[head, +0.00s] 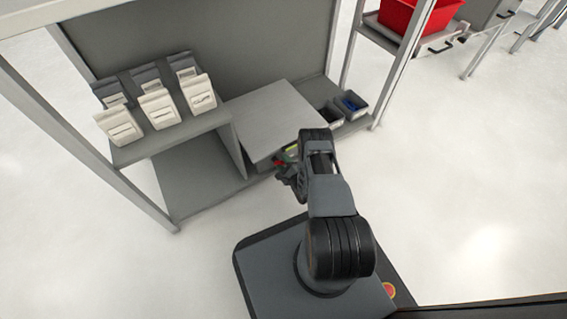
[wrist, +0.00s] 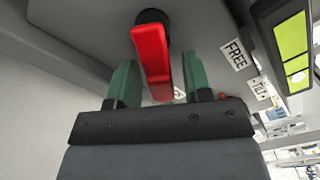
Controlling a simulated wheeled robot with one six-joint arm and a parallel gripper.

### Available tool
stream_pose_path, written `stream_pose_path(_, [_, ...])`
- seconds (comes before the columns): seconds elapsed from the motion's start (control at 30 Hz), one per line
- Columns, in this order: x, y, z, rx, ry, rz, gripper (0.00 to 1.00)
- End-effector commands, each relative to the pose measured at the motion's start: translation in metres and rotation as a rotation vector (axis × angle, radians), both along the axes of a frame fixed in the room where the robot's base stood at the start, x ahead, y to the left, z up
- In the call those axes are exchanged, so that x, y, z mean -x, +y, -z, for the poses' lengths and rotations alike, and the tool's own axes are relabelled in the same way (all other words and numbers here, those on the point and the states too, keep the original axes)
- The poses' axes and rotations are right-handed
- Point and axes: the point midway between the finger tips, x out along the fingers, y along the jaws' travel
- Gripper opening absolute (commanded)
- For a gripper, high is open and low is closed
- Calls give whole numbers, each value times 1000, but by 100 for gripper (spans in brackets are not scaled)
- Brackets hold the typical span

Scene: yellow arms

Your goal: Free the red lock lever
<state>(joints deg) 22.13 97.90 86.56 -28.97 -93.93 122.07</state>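The red lock lever (wrist: 152,55) hangs from a dark round pivot (wrist: 152,17) on a grey panel in the wrist view. My gripper (wrist: 158,82) has its two green fingers apart, one on each side of the lever. A gap shows between the lever and the right finger; on the left the lever is very near the finger, and I cannot tell if they touch. In the head view a small bit of red, likely the lever (head: 279,162), shows beside my gripper (head: 283,174), mostly hidden by my arm.
A label reading FREE (wrist: 234,55) is right of the lever, with another label (wrist: 261,89) and a yellow-green panel (wrist: 292,45) further right. The grey cabinet (head: 262,118) stands by a shelf with white bins (head: 158,108). Dark small bins (head: 350,105) sit right of it. Open floor lies right.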

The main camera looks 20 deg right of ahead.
Motion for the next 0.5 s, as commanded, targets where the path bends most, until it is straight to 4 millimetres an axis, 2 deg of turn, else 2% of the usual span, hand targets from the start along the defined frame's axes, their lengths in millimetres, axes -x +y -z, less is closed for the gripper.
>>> stream_pose_path(0.07, [0, 0, 0, 0, 0, 0, 37])
stream_pose_path(0.43, [1, -2, 0, 0, 1, 3, 2])
stream_pose_path(0.5, [1, -2, 0, 0, 1, 4, 0])
